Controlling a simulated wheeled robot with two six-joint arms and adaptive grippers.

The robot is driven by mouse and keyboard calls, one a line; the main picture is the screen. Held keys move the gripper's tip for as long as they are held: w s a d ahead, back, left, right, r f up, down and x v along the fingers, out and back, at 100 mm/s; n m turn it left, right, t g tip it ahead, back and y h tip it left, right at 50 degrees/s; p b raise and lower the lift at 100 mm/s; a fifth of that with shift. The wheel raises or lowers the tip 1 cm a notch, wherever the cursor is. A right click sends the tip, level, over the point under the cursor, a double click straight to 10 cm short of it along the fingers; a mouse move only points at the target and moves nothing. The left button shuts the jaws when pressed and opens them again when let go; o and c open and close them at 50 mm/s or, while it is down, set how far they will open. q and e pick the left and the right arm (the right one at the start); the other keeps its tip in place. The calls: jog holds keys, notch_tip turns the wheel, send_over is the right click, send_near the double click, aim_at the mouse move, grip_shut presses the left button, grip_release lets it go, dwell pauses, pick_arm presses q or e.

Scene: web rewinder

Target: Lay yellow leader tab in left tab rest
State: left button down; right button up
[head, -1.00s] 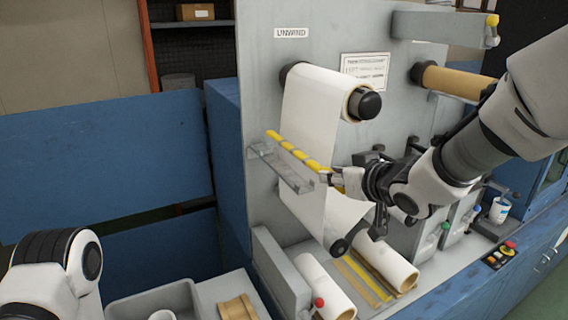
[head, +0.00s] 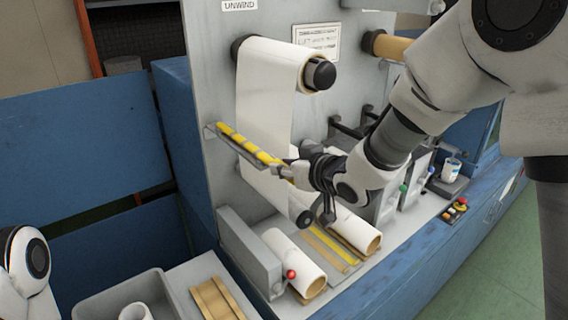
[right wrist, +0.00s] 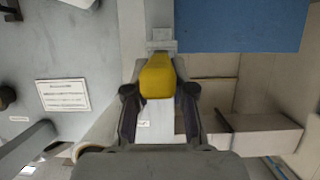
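The yellow leader tab (head: 250,149) is a long yellow strip along the end of the white web, which hangs from the unwind roll (head: 265,72). It runs along the grey tab rest (head: 226,143) on the panel, close against it; whether it bears fully on the rest is unclear. My right gripper (head: 291,172) is at the tab's near end. In the right wrist view the tab's yellow end (right wrist: 157,77) sits between the two dark fingers, which appear closed on its sides. My left arm shows at the lower left; its gripper is out of view.
Below the rest lie white rolls (head: 290,262), yellow strips (head: 330,247) and a grey block with a red knob (head: 291,274). A grey bin (head: 92,298) and a wooden piece (head: 217,299) are at the lower left. A brown core (head: 385,46) is at the upper right.

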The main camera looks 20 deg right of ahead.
jog(key=o, duration=0.5)
jog(key=shift+s+d, duration=0.15)
jog(key=shift+d, duration=0.05)
jog(key=shift+a, duration=0.35)
jog(key=v, duration=0.8)
jog(key=s+f+m+g+b, duration=0.1)
jog(key=s+f+g+b, duration=0.15)
jog(key=f, duration=1.05)
jog(key=s+f+g+h+b, duration=0.15)
jog(key=f+b, duration=0.25)
jog(key=f, duration=0.8)
jog(key=s+f+m+g+b, duration=0.1)
jog(key=s+f+g+b, duration=0.15)
jog(key=f, duration=1.05)
jog(key=s+d+f+m+g+h+b, duration=0.1)
jog(key=s+d+f+g+b, duration=0.1)
jog(key=s+f, duration=0.9)
jog(key=s+d+f+m+g+h+b, duration=0.1)
jog(key=s+d+f+g+h+b, duration=0.1)
jog(key=s+f, duration=0.8)
notch_tip(320, 180, down, 2)
jog(key=shift+s+d+f+g+b, duration=0.15)
jog(key=shift+s+d+g+b, duration=0.35)
jog(key=shift+g+b, duration=0.7)
